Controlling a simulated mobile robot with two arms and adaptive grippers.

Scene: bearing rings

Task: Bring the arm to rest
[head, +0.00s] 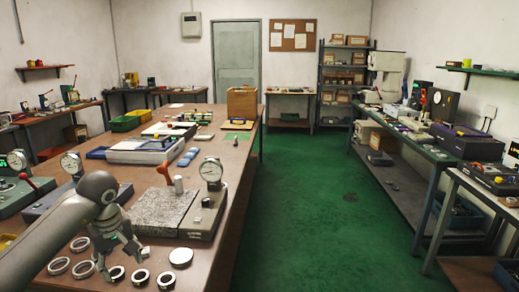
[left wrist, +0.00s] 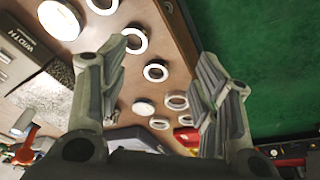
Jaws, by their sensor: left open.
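My left arm comes in from the left in the head view. Its gripper (head: 120,258) hangs over the front of the brown worktable (head: 235,170), above and beside several bearing rings. In the left wrist view the gripper's (left wrist: 164,55) two fingers stand wide apart with nothing between them. Rings, such as one dark-bored ring (head: 166,280) and a paler ring (head: 59,266), lie flat on the table. A white disc (head: 181,257) lies to the right of the gripper. My right gripper is not in view.
A speckled granite block (head: 158,213) and a dial gauge stand (head: 209,205) are just behind the gripper. More gauges stand at the left. Trays and a wooden box (head: 242,103) are farther back.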

